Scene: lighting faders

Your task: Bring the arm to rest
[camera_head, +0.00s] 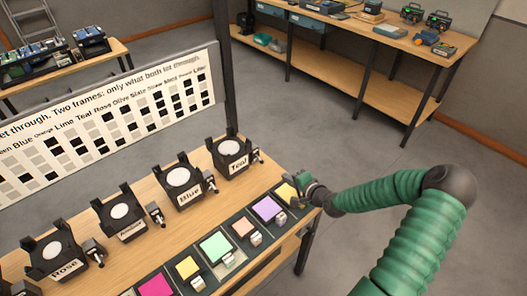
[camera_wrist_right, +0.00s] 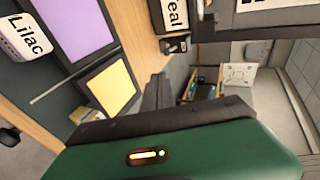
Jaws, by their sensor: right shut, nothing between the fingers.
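My right arm, green and ribbed, comes in from the right in the head view. Its dark gripper (camera_head: 304,188) is shut and empty, at the right end of the wooden table (camera_head: 152,190). It is over or beside the yellow square (camera_head: 286,192) at the end of the row of coloured squares; I cannot tell whether it touches anything. In the right wrist view, a yellow square (camera_wrist_right: 112,88) and a lilac square (camera_wrist_right: 75,28) lie to the left of my gripper's dark parts. My left gripper is not in view.
Black lamp holders labelled Teal (camera_head: 233,150), Blue (camera_head: 185,178) and others stand along the table. A white chart board (camera_head: 110,125) rises behind them, with a dark post (camera_head: 224,70). A bench (camera_head: 350,40) stands at the back. Open floor (camera_head: 330,110) lies between.

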